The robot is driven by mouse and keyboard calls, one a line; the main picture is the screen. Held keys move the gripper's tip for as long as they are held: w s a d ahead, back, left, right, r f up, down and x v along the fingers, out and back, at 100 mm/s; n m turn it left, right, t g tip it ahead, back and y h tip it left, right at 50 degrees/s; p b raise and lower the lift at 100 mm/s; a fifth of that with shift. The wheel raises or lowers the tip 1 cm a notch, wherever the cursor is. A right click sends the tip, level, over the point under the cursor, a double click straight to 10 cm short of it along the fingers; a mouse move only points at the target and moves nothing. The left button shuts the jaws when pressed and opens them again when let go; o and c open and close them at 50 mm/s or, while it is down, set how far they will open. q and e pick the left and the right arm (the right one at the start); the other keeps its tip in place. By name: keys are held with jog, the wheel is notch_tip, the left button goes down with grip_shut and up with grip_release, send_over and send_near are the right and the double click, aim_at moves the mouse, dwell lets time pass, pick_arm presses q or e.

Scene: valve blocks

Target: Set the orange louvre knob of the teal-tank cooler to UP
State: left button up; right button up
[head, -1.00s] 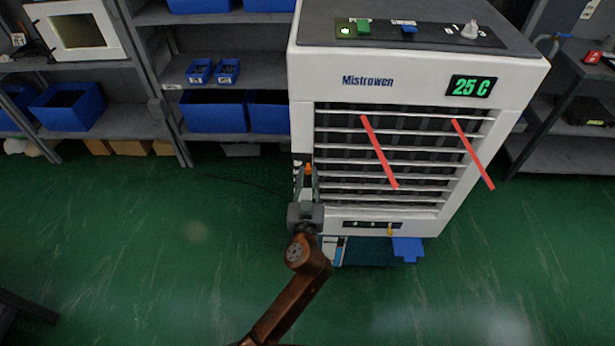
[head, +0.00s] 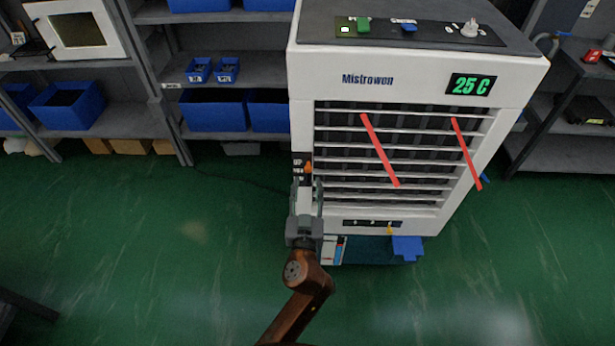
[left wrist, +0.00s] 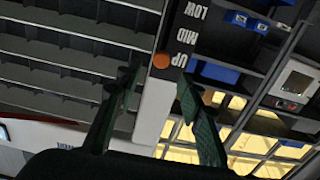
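The cooler (head: 305,130) is a white cabinet with a dark slatted front and a teal tank (head: 370,250) at its base. The orange louvre knob (head: 308,168) sits at the left edge of its front. In the left wrist view the knob (left wrist: 161,61) is beside the word UP on the black label strip (left wrist: 187,38), which appears upside down with MID and LOW above. My left gripper (head: 306,188) is just below the knob in the head view. Its fingers (left wrist: 157,90) are spread apart, with the knob beyond their tips and nothing held. My right gripper is not in view.
Two red streamers (head: 380,150) hang across the slats. The cooler's top has a green switch (head: 363,25), a blue switch (head: 409,28) and a grey knob (head: 470,30). Shelves with blue bins (head: 213,110) stand behind. The green floor (head: 150,250) at left is clear.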

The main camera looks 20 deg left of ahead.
pick_arm(q)
jog(key=v, duration=0.2)
jog(key=shift+s+d, duration=0.1)
jog(key=shift+s, duration=0.2)
